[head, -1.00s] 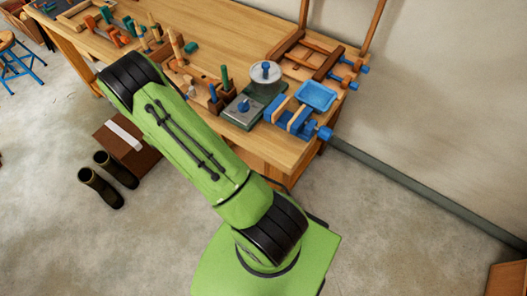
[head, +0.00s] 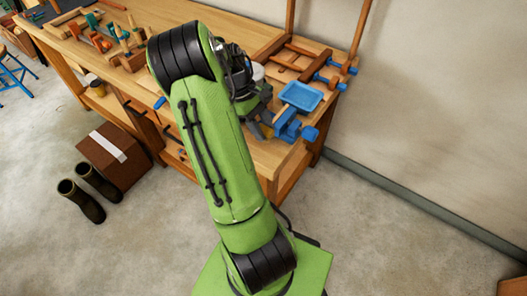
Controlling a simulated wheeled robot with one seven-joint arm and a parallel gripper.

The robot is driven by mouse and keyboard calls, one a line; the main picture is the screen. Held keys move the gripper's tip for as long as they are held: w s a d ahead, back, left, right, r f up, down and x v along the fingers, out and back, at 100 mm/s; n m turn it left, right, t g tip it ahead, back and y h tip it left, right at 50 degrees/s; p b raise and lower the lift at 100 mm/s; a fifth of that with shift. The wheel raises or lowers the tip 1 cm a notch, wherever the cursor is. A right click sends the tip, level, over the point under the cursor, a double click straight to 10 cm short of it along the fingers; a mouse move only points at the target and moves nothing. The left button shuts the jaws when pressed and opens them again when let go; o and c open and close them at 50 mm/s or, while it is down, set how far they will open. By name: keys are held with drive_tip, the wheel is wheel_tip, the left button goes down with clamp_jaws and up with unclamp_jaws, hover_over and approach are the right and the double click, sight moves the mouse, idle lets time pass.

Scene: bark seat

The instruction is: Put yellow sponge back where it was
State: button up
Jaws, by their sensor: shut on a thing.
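My gripper (head: 259,117) is at the right end of the workbench (head: 185,27), just left of the blue vise (head: 290,125). My own arm hides much of it, and it shows small and dark. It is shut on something. A small yellowish patch shows at its tip and looks like the yellow sponge, but it is too small to make out clearly. I cannot tell whether it touches the bench top. No other yellow sponge shows on the bench.
A blue tray (head: 301,96) lies beside the vise. Wooden clamps (head: 290,62) lie behind it. Several tools (head: 110,38) stand at the bench's left. A brown box (head: 112,160) and boots (head: 80,198) are on the floor.

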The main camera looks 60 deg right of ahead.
sight(267, 154)
wheel_tip(267, 154, down, 8)
drive_tip(key=shift+f+b, duration=0.15)
drive_tip(key=shift+b, duration=0.8)
drive_tip(key=shift+w, duration=0.1)
drive_tip(key=o, duration=1)
